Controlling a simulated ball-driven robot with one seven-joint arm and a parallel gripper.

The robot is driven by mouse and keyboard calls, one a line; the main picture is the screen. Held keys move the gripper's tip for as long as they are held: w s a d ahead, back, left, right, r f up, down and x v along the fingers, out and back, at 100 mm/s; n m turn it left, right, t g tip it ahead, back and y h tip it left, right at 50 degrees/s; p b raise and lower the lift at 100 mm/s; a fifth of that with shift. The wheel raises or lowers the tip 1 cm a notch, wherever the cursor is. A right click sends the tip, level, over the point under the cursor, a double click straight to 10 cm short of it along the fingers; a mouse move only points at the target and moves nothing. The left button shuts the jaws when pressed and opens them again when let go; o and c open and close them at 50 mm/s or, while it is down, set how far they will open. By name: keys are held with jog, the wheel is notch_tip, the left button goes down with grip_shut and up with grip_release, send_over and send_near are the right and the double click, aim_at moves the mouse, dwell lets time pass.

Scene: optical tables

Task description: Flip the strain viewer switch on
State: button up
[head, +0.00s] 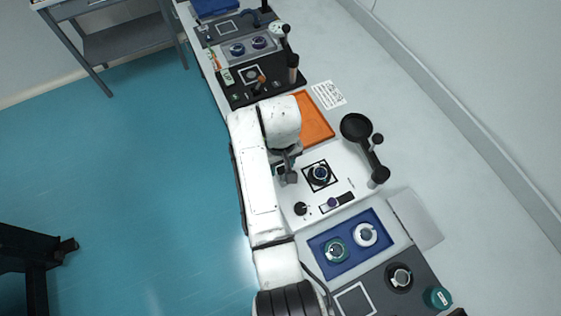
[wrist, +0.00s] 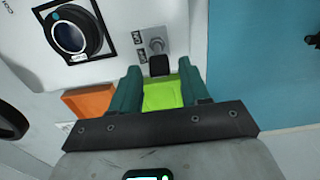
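The strain viewer seems to be the white panel (head: 345,161) with a round dark eyepiece (head: 319,174) in a black square frame; the eyepiece also shows at the upper left of the wrist view (wrist: 72,36). A small metal toggle switch (wrist: 156,44) with small labels sits on the panel right of the eyepiece. A black piece (wrist: 159,66) lies just below it. I cannot tell which way the lever is set. My gripper (wrist: 162,76) is open, its two green fingers apart on either side of the black piece, pointing toward the switch. In the head view my arm hides the switch.
A lime green patch (wrist: 162,95) shows between my fingers. An orange tray (head: 316,122) lies beyond the panel. A black pan-like part (head: 356,127) stands at its right. A blue tray (head: 350,244) with round parts is nearer. Open blue floor (head: 120,180) lies left.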

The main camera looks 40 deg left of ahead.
grip_shut()
jog(key=shift+d, duration=0.15)
jog(key=shift+s+d+r+t+y, duration=0.15)
jog(key=shift+d+t+y, duration=0.15)
jog(key=shift+y, duration=0.3)
jog(key=shift+s+d+f+t+y, duration=0.1)
jog(key=shift+d+t+y, duration=0.15)
jog(key=shift+y, duration=0.35)
jog(key=d+y, duration=0.1)
jog(key=t+y, duration=0.1)
jog(key=y, duration=0.1)
jog(key=shift+s+d, duration=0.35)
jog(key=y+b, duration=0.1)
jog(key=t+y+b, duration=0.1)
jog(key=d+f+y+b, duration=0.1)
jog(key=shift+s+d+t, duration=0.1)
jog(key=shift+s+t, duration=0.15)
jog(key=shift+t, duration=0.1)
jog(key=y+b, duration=0.2)
jog(key=b, duration=0.1)
jog(key=shift+s+d+f+t+b, duration=0.15)
jog(key=shift+d+t+b, duration=0.15)
jog(key=shift+d+t, duration=0.1)
jog(key=shift+y, duration=0.4)
